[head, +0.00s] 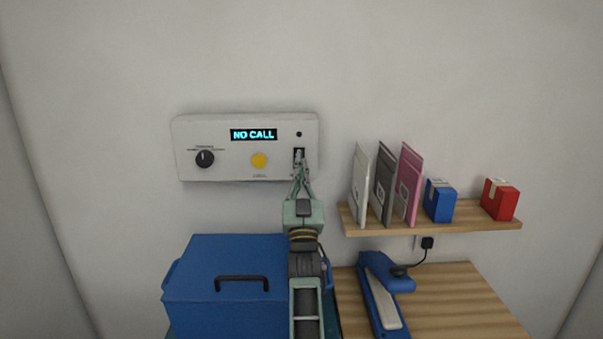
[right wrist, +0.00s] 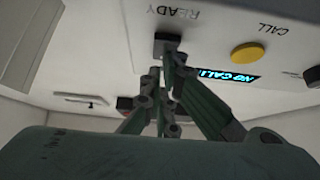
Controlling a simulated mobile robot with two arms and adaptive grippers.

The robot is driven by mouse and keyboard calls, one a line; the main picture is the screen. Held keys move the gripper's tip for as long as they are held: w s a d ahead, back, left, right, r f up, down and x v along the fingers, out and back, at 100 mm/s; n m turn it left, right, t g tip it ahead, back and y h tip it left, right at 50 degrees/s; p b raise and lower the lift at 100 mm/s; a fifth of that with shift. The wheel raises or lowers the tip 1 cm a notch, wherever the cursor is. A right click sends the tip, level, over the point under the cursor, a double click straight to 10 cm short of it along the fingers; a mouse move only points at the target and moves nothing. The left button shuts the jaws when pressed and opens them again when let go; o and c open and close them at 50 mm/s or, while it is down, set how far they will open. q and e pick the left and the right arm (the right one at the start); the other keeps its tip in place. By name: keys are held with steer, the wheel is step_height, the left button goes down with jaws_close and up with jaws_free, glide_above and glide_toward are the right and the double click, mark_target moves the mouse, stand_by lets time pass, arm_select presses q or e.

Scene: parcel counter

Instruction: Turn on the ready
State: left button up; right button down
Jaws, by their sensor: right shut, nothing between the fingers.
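The white wall panel (head: 220,168) carries a dark display (head: 253,134) reading NO CALL in cyan. At its right end is the ready switch (head: 299,153), a black rocker or toggle under a small dark lamp (head: 299,134). The switch also shows in the right wrist view (right wrist: 167,40), beside the READY lettering. My right gripper (head: 301,164) is shut and empty, its fingertips at the switch's lower edge. They look very close to it or touching; I cannot tell which. The fingers partly hide the switch, so its position is unclear. My left gripper is not in view.
A yellow call button (head: 259,160) and a black knob (head: 205,159) sit left on the panel. A blue lidded box (head: 205,265) stands below. At right, a wooden shelf (head: 455,223) holds envelopes and two small boxes, above a blue device (head: 375,290).

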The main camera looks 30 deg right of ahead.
steer(key=shift+t, duration=0.4)
steer(key=r, duration=0.3)
steer(key=r+b, duration=0.1)
steer(key=r, duration=0.2)
steer(key=r+b, duration=0.1)
steer(key=r, duration=0.2)
steer(key=shift+w+d+r, duration=0.15)
steer(key=shift+w+r, duration=0.1)
steer(key=shift+w, duration=0.05)
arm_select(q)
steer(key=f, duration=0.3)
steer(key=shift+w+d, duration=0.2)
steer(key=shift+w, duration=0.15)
